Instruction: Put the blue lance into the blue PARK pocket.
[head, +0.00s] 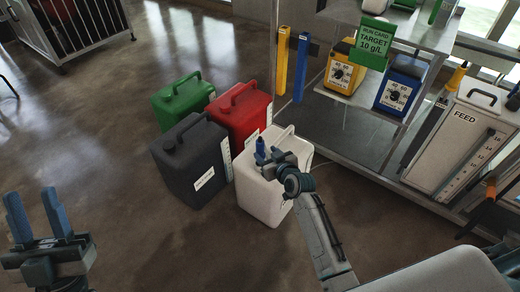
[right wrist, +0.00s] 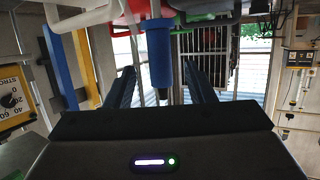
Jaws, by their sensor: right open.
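The blue lance (head: 260,147) stands near the top of the white jug (head: 262,193). In the right wrist view its blue grip (right wrist: 159,50) sits between the two fingers, with a visible gap on each side. My right gripper (head: 268,162) is open around the grip and not closed on it. The lance's lower part is hidden. A blue upright holder (head: 300,68) stands beside a yellow one (head: 282,62) at the stand's left side; it looks like the blue pocket, but no PARK label is readable. My left gripper (head: 37,212) is open and empty at far left.
Green (head: 182,100), red (head: 240,115) and dark grey (head: 192,160) jugs crowd beside the white one. A metal stand holds yellow (head: 342,72) and blue (head: 398,88) dial pumps. A FEED tank (head: 462,130) stands at right. The floor at left is clear.

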